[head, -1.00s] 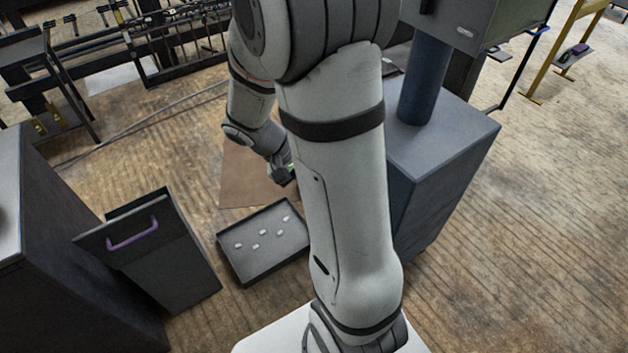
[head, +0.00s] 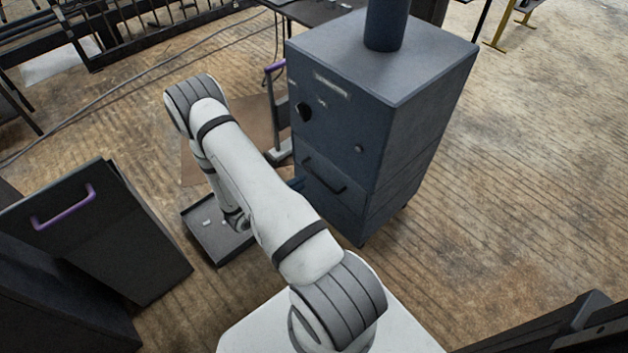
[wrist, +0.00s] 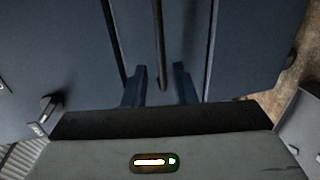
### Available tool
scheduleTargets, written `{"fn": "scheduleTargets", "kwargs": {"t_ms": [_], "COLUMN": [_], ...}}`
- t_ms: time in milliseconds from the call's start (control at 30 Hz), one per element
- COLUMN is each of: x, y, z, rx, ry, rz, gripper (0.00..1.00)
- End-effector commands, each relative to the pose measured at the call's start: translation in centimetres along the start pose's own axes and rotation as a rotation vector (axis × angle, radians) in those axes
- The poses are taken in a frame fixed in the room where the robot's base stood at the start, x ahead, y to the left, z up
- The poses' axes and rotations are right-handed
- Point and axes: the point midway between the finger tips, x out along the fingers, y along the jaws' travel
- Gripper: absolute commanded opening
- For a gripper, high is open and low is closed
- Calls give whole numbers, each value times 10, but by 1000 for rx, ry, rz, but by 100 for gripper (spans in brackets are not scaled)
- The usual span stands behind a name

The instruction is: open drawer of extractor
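The extractor is a blue-grey cabinet (head: 420,110) with a thick round column on top. Its drawer (head: 342,208) is low on the front and looks closed, with a dark bar handle (head: 325,177). In the wrist view the drawer front (wrist: 185,35) lies between two dark seams, and the handle (wrist: 158,40) runs down the middle. My gripper (wrist: 159,82) is open at the drawer front, one finger on each side of the handle. Gaps show between the handle and both fingers. In the head view my arm hides most of the gripper.
A dark knob (head: 304,112) sits higher on the cabinet front; a knob (wrist: 50,107) also shows in the wrist view. A dark tray (head: 212,245) with small white pieces lies on the floor. A dark bin with a purple handle (head: 65,208) stands left. Floor right of the cabinet is clear.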

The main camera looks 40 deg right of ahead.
Motion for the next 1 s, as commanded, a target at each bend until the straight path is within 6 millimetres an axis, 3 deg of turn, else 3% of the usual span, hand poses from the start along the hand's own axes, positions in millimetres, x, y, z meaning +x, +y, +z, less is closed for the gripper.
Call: {"fn": "scheduleTargets", "kwargs": {"t_ms": [500,867,1000], "x": [69,76,76], "y": [-2,-1,-1], "z": [0,-1,-1], "rx": [2,1,1], "ry": [1,4,4], "rz": [1,1,1], "gripper": [25,25,16]}}
